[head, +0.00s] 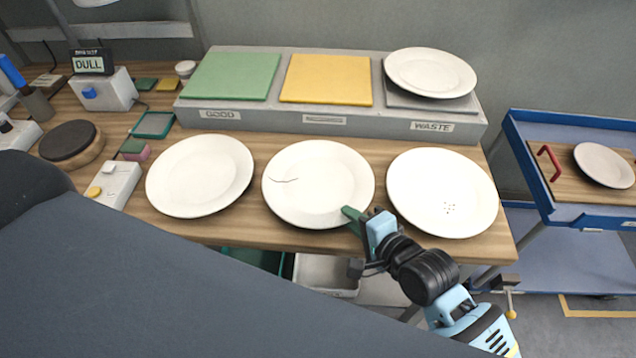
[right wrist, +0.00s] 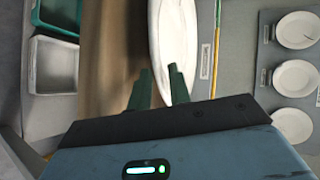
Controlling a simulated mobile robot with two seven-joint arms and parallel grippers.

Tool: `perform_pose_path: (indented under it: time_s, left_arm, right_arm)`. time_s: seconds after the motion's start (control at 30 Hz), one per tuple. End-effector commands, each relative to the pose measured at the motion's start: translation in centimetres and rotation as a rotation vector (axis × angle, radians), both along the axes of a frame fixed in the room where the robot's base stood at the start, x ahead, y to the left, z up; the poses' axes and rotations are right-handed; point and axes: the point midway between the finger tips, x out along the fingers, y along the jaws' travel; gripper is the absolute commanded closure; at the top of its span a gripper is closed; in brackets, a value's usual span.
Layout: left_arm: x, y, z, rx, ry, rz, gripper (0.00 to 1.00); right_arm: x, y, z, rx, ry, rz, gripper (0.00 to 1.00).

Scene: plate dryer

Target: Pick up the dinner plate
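Three white plates lie on the wooden table: a plain left plate (head: 200,176), a middle plate (head: 325,195) with a dark crack line, and a right plate (head: 440,180) with dark specks. Another white plate (head: 430,72) lies on the grey WASTE pad. My right gripper (head: 350,214) is at the front right rim of the middle plate. In the right wrist view, the fingers (right wrist: 161,82) are apart, with the near rim of the white plate (right wrist: 175,35) between them; contact is unclear. My left gripper is out of view.
The raised grey stand (head: 320,123) with green and yellow pads runs along the back. A blue cart (head: 560,215) with a plate on a wooden board stands right. Small tools and boxes crowd the table's left end. Bins (head: 325,272) sit below the front edge.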

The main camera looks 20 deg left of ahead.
Motion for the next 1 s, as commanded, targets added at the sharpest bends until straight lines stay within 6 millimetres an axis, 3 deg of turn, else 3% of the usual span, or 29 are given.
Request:
perform_pose_path:
  time_s: [0.4, 0.57, 1.0]
  left_arm:
    - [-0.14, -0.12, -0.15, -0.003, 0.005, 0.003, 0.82]
    - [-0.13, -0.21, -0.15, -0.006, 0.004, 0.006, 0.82]
    - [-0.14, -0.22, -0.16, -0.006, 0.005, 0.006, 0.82]
  right_arm:
    - [0.69, 0.99, -0.55, 0.0, 0.0, 0.0, 0.81]
    - [0.69, 0.98, -0.56, 0.0, 0.0, 0.0, 1.0]
    - [0.75, 1.04, -0.27, 0.006, -0.004, -0.001, 1.0]
